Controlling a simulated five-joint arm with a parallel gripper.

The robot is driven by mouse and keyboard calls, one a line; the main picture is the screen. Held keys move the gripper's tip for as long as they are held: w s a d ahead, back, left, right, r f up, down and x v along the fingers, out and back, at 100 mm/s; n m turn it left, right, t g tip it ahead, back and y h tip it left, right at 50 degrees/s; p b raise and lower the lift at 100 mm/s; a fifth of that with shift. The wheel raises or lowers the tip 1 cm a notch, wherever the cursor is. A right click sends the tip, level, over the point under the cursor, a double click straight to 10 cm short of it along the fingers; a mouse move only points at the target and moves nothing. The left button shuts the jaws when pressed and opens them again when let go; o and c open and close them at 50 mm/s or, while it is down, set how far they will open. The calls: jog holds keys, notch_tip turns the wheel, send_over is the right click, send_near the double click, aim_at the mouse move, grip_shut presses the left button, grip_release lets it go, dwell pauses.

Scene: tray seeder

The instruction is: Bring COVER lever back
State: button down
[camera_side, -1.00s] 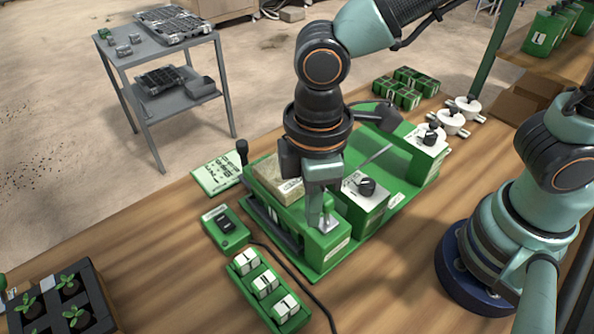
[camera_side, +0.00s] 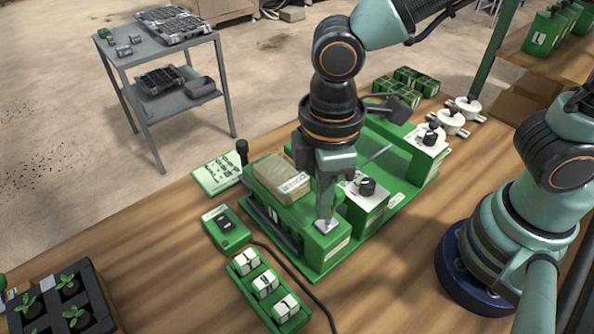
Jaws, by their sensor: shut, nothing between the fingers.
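The green seeder machine (camera_side: 338,262) stands on the wooden bench. A lever with a black knob (camera_side: 242,149) stands upright at its left back corner, beside a dark rail (camera_side: 272,224). A thin grey rod (camera_side: 377,155) slants up behind the white-topped unit. I cannot read any label, so I cannot tell which one is the COVER lever. My gripper (camera_side: 326,222) points down, shut and empty, at the pale plate on the machine's front block. I cannot tell whether the fingertips touch it. My fingers hide part of the block behind them.
A beige block (camera_side: 281,178) sits on the machine left of my gripper. White-topped units with black knobs (camera_side: 366,186) stand to its right.

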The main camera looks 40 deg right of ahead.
jog(key=shift+d, duration=0.2)
notch_tip(320, 180, up, 6)
jog(key=a, duration=0.1)
jog(key=shift+a, duration=0.15)
dwell(0.8)
jog(key=w+d+r+m+t, duration=0.2)
jog(key=d+m, duration=0.4)
jog(key=d, duration=0.5)
jog(key=w+d+r+m+t, duration=0.2)
jog(key=w+d+m, duration=0.3)
jog(key=d, duration=0.6)
jog(key=shift+d+m+t, duration=0.15)
jog(key=shift+m+t, duration=0.35)
jog(key=shift+t, duration=0.3)
